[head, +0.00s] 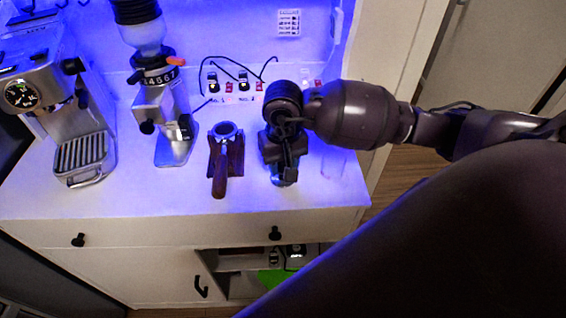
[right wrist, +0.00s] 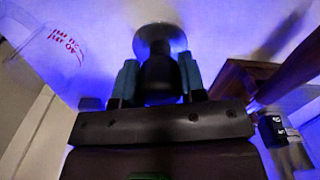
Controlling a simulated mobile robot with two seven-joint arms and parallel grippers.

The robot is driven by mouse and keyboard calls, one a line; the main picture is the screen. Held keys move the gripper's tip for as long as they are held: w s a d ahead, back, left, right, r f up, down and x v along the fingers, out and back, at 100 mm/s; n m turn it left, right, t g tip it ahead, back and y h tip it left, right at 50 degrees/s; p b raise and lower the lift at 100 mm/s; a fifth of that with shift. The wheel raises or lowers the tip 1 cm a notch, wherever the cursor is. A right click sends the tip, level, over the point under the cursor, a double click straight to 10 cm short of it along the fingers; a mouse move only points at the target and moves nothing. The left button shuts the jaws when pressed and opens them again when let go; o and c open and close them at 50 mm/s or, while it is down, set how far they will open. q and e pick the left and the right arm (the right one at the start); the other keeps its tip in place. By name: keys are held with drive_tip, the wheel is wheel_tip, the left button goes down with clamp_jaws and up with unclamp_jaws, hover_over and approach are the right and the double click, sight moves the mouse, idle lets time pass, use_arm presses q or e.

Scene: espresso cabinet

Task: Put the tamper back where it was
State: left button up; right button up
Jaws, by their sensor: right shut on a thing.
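The tamper (right wrist: 159,78) has a black handle and a round metal base. My right gripper (right wrist: 158,85) is shut on its handle, with a teal-edged finger on each side. The base points away from the gripper, over the pale counter; I cannot tell if it touches the counter. In the head view my right gripper (head: 284,165) hides most of the tamper, and only a bit of metal (head: 287,182) shows below it. It is just right of the portafilter (head: 226,131) in its wooden stand (head: 236,158). My left gripper is not in view.
A grinder (head: 172,145) and an espresso machine (head: 84,152) stand to the left. A clear cup (head: 334,162) with red print, also in the right wrist view (right wrist: 62,45), stands close on the right. Switches and cables are behind. The counter front (head: 150,204) is bare.

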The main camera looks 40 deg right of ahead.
drive_tip(key=shift+f, duration=0.2)
drive_tip(key=shift+f, duration=0.2)
drive_tip(key=o, duration=1.1)
drive_tip(key=shift+r, duration=0.1)
drive_tip(key=shift+r, duration=0.15)
wheel_tip(320, 180, up, 11)
drive_tip(key=shift+f+b, duration=0.1)
drive_tip(key=shift+b, duration=0.45)
drive_tip(key=shift+r, duration=0.55)
